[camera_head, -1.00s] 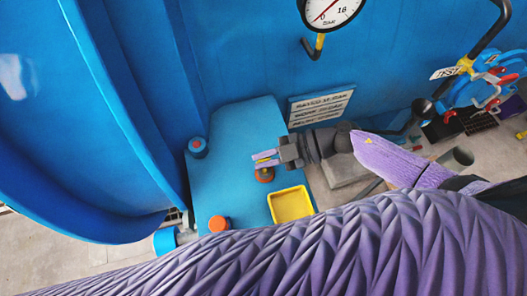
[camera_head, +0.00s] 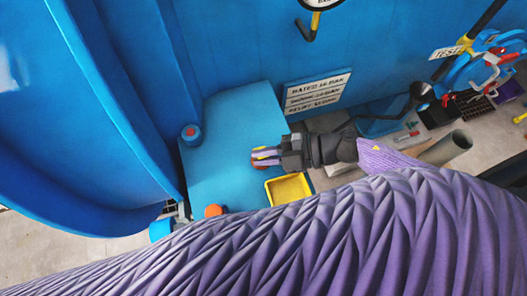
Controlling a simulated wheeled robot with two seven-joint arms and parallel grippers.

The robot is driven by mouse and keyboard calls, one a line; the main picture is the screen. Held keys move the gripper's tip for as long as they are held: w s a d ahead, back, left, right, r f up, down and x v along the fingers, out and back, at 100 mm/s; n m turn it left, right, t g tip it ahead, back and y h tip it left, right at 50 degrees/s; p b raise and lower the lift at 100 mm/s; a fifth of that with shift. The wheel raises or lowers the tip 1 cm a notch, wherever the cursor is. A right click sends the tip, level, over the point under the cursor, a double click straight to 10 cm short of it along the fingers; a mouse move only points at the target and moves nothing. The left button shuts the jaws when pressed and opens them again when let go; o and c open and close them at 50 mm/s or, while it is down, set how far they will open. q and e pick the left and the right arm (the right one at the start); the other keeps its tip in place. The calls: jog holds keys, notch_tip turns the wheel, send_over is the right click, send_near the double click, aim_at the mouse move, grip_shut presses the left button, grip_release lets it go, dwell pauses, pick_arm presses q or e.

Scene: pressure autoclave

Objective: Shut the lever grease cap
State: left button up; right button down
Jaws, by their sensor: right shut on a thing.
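The lever grease cap (camera_head: 259,164) is a small orange piece with a bit of yellow, on top of the blue block in the middle of the head view. My right gripper (camera_head: 264,157) reaches it from the right, with its fingers pointing left. The fingers are shut on the cap and cover most of it, so I cannot tell the lever's exact angle. My left gripper is out of view.
The blue block (camera_head: 225,115) also bears a red-topped knob (camera_head: 192,133); an orange cap (camera_head: 213,211) sits near its front edge. A yellow tray (camera_head: 289,189) lies just below my gripper. A large blue round door (camera_head: 50,150) fills the left. Tools and a grey tube (camera_head: 447,149) lie right.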

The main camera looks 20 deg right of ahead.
jog(key=c, duration=0.7)
grip_release()
jog(key=b+v, duration=0.1)
jog(key=v, duration=0.9)
jog(key=shift+r+b, duration=0.1)
jog(key=shift+b, duration=0.25)
